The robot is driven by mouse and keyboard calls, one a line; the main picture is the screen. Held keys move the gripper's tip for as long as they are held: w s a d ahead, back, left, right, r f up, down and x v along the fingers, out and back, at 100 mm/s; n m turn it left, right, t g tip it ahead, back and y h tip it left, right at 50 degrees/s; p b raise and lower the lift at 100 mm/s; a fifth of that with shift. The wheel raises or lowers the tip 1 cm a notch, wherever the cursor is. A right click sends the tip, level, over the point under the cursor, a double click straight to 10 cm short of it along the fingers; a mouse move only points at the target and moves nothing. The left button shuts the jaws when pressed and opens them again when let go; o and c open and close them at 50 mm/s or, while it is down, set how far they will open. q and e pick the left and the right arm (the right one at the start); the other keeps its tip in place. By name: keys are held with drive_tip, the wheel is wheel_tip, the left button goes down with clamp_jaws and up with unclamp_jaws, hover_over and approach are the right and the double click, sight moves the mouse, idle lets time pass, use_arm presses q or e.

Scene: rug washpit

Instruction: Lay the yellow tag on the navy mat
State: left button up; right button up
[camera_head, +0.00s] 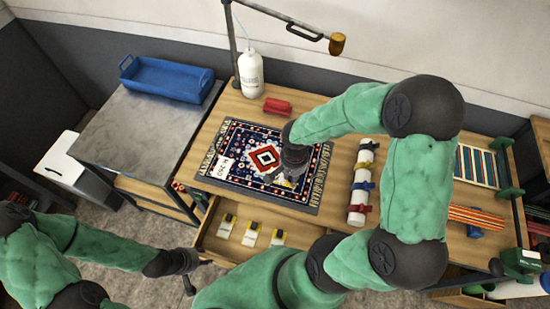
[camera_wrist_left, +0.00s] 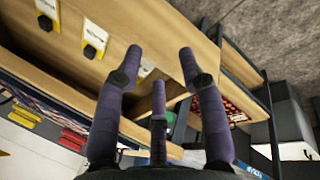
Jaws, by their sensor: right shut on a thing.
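The navy mat (camera_head: 240,140) is a patterned rug with a red and white centre, lying flat on the wooden table. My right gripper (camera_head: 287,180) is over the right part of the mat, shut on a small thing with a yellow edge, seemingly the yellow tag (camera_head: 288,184). The gripper hides most of the tag, and I cannot tell whether it touches the mat. A white lettered card (camera_head: 222,167) lies on the mat's left part. My left gripper (camera_head: 196,276) is low in front of the open drawer; its fingers are spread and empty in the left wrist view (camera_wrist_left: 160,62).
The open drawer (camera_head: 210,240) holds several white-and-yellow tags (camera_head: 251,233). A white roll with coloured ties (camera_head: 361,185) lies right of the mat. A red block (camera_head: 277,106) and white bottle (camera_head: 250,75) stand behind it. A blue tray (camera_head: 165,78) is on the left bench.

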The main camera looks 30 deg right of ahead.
drive_tip(key=w+f, duration=0.2)
drive_tip(key=w, duration=0.1)
drive_tip(key=w+d+f, duration=0.1)
drive_tip(key=w+f, duration=0.2)
drive_tip(key=w, duration=0.1)
drive_tip(key=w+d+f, duration=0.1)
drive_tip(key=w+f, duration=0.2)
drive_tip(key=w, duration=0.1)
drive_tip(key=shift+d+f, duration=0.1)
drive_tip(key=shift+d, duration=0.1)
drive_tip(key=shift+w+f, duration=0.3)
drive_tip(key=shift+f, duration=1.7)
drive_tip(key=shift+f, duration=0.15)
drive_tip(key=o, duration=0.8)
drive_tip(key=shift+o, duration=0.2)
